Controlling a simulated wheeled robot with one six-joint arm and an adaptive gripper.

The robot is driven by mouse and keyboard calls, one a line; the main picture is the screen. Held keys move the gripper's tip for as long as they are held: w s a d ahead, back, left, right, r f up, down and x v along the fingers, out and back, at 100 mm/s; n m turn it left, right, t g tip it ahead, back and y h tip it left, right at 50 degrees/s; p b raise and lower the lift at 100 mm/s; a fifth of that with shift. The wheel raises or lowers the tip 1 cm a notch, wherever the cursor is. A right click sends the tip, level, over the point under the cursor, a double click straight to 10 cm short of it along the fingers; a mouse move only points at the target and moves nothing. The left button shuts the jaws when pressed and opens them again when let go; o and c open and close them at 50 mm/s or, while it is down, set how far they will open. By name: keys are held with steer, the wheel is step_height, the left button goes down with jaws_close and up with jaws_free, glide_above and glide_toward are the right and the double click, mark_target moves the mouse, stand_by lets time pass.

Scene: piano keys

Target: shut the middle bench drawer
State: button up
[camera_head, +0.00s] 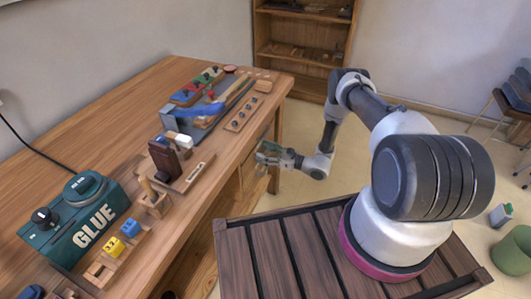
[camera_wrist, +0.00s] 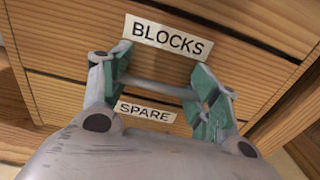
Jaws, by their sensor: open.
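Wooden drawer fronts fill the wrist view. One carries a white label reading BLOCKS (camera_wrist: 167,36), and lower in the picture is a label reading SPARE (camera_wrist: 146,111). I cannot tell for sure which front is the middle drawer or how far it stands out. My gripper (camera_wrist: 155,85) is open, its green-padded fingers spread before these fronts. A grey bar (camera_wrist: 158,89) spans the space between the fingers; whether it is a drawer handle is unclear. In the head view my gripper (camera_head: 268,155) is beside the workbench (camera_head: 150,92), below its top edge, and the drawer fronts are mostly hidden.
The bench top holds a green GLUE box (camera_head: 75,222), a dark block on a wooden board (camera_head: 183,178), and several small tools and blocks. A shelf (camera_head: 305,52) stands at the back. Open floor lies between bench and shelf. A green bin (camera_head: 513,251) is at right.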

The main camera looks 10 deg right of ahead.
steer(key=shift+o, duration=0.3)
steer(key=shift+s+f, duration=0.2)
steer(key=shift+o, duration=0.4)
steer(key=v, duration=1.1)
steer(key=shift+s+d, duration=0.25)
steer(key=shift+d, duration=0.05)
steer(key=shift+o, duration=0.2)
steer(key=shift+o, duration=0.7)
steer(key=v, duration=0.9)
steer(key=shift+w+d+r, duration=0.1)
steer(key=shift+w+r, duration=0.1)
